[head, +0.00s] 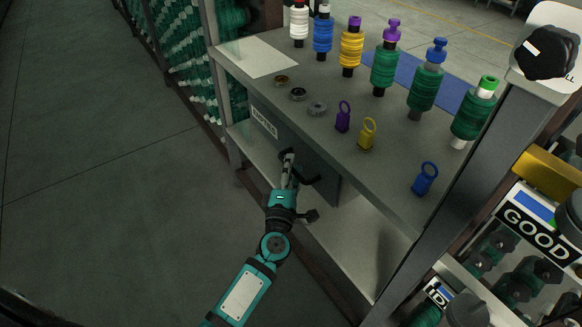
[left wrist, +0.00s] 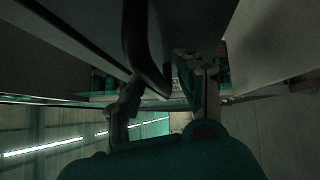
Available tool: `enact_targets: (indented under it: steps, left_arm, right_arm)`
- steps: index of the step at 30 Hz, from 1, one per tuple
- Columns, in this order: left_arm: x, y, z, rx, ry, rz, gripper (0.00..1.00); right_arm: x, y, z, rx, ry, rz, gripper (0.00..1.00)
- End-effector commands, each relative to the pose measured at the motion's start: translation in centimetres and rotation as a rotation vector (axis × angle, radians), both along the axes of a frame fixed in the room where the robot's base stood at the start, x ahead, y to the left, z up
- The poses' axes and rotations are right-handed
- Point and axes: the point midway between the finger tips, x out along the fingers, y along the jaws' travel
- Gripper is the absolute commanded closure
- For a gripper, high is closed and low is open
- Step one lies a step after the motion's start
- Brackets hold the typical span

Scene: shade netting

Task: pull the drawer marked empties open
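The drawer (head: 318,178) is a dark grey box under the grey worktop, with a white label reading EMPTIES (head: 264,122) on its front. It looks shut or nearly so; I cannot tell exactly. Its black bar handle (head: 308,181) is partly hidden by my left gripper (head: 288,160), which is at the drawer front. In the left wrist view the dark handle (left wrist: 148,55) runs down between the fingers of my left gripper (left wrist: 160,85). The fingers stand apart, with a gap beside the handle on the right. My right gripper is not in view.
The worktop (head: 330,85) carries spools in several colours, small rings and purple, yellow and blue tags. A pale lower shelf (head: 350,235) lies below the drawer. A shelf post (head: 440,195) and a bin marked GOOD (head: 535,225) stand at right. The floor (head: 110,150) at left is clear.

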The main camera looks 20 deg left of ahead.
Motion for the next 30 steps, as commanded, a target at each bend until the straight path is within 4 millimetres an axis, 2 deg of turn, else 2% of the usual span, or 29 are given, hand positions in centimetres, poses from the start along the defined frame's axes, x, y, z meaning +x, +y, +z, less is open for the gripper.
enact_targets:
  steps: [9, 18, 30]
  left_arm:
    - [0.27, 0.02, -0.01, 0.000, 0.001, 0.000, 0.64]
    - [0.25, 0.01, 0.02, 0.000, 0.001, 0.000, 1.00]
    - [0.25, 0.01, 0.09, 0.002, -0.001, -0.001, 1.00]
  right_arm:
    - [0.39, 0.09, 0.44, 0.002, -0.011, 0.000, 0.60]
    - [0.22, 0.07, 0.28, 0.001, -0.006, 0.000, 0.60]
    - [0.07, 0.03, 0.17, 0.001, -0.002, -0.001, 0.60]
